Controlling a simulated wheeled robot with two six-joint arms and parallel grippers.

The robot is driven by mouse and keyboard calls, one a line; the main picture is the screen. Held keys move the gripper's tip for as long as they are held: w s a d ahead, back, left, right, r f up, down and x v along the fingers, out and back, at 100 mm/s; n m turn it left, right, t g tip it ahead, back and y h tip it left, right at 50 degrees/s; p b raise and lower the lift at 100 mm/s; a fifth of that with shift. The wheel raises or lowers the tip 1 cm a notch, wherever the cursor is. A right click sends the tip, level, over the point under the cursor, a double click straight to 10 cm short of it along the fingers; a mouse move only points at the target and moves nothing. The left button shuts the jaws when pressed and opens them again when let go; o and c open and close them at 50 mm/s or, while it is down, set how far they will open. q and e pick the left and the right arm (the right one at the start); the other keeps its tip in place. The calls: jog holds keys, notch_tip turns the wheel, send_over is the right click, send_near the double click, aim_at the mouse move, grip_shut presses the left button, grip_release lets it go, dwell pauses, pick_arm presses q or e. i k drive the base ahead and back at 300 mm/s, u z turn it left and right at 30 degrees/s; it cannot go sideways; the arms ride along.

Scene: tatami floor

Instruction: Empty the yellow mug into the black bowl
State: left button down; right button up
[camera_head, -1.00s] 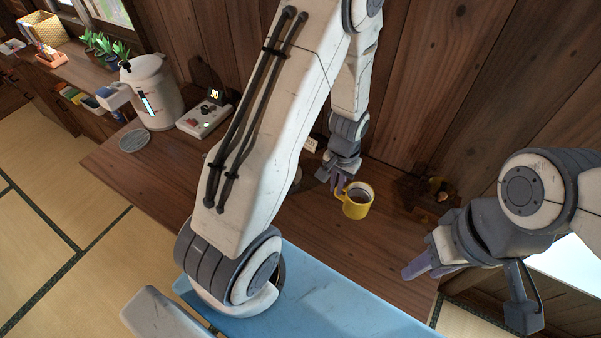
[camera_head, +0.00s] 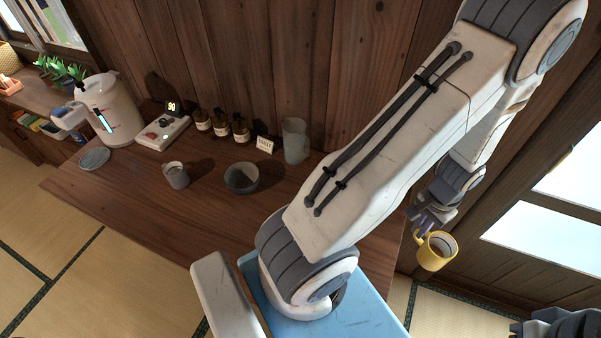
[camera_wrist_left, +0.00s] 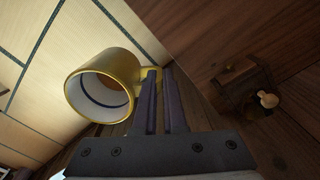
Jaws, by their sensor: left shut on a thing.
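The yellow mug (camera_head: 436,254) hangs in the air beyond the right end of the wooden table, its opening facing up. My left gripper (camera_head: 423,226) is shut on its handle. In the left wrist view the mug (camera_wrist_left: 77,92) is beside the closed fingers (camera_wrist_left: 160,95), its mouth towards the camera; its contents are unclear. The black bowl (camera_head: 241,181) stands upright on the table, left of my left arm and well away from the mug. Only a grey part of my right arm shows at the bottom right corner; its fingers are out of view.
Behind are several brown bottles (camera_head: 221,124), a small card (camera_head: 264,145) and a grey glass vessel (camera_head: 294,141). A white kettle (camera_head: 112,110), a scale (camera_head: 163,132) and a round coaster (camera_head: 94,158) are at the left. The front left tabletop is clear.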

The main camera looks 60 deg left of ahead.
aim_at(242, 178)
jog(key=z, duration=1.1)
jog(key=k, duration=1.25)
jog(key=u, duration=1.6)
